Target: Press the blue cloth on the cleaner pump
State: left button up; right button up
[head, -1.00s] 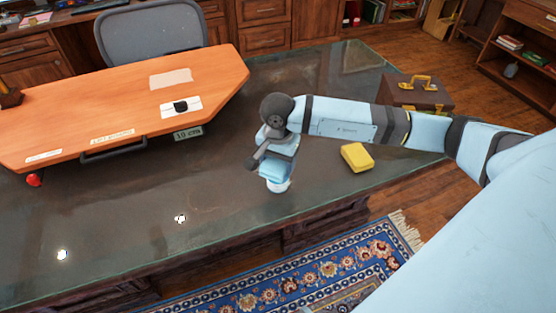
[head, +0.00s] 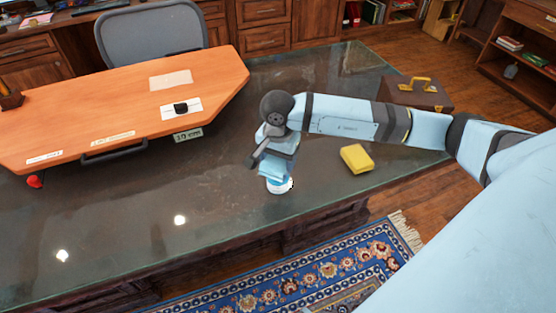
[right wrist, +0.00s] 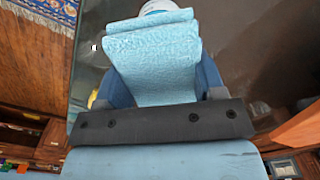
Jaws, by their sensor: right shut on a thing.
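My right gripper (head: 275,166) is shut on the light blue cloth (head: 274,173), over the front part of the dark desk. The folded cloth also shows in the right wrist view (right wrist: 150,58), hanging out between the fingers. The cleaner pump (head: 279,186) is a white round thing directly below the cloth. Its rim shows past the cloth's end in the right wrist view (right wrist: 158,6). The cloth overlaps the pump in both views; I cannot tell whether they touch. Most of the pump is hidden. My left gripper is not in view.
A yellow sponge-like block (head: 356,158) lies to the right on the desk (head: 120,220). An orange board (head: 110,105) with a handle and labels covers the left back. A red knob (head: 35,181) is at far left. A brown case (head: 416,92) stands behind my right arm.

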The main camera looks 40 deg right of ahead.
aim_at(276, 158)
jog(key=shift+r+p, duration=0.6)
jog(key=shift+r, duration=1)
jog(key=shift+r+p, duration=0.5)
jog(key=shift+r, duration=0.8)
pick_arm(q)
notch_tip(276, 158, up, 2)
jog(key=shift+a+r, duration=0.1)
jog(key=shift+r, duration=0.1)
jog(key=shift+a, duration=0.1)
pick_arm(e)
jog(key=shift+w+a+r+n, duration=0.15)
jog(key=shift+w+a+n, duration=0.05)
jog(key=shift+w+n, duration=0.1)
jog(key=w+a+r+n, duration=0.6)
jog(key=w+a+n, duration=0.1)
jog(key=n, duration=0.5)
pick_arm(q)
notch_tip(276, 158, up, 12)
jog(key=p, duration=1.4)
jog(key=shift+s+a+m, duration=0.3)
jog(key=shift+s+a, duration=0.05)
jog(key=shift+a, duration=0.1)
pick_arm(e)
jog(key=s+r, duration=0.9)
jog(key=s, duration=0.1)
jog(key=shift+d+r+m, duration=0.15)
jog(key=shift+r+m, duration=0.15)
jog(key=shift+r, duration=0.1)
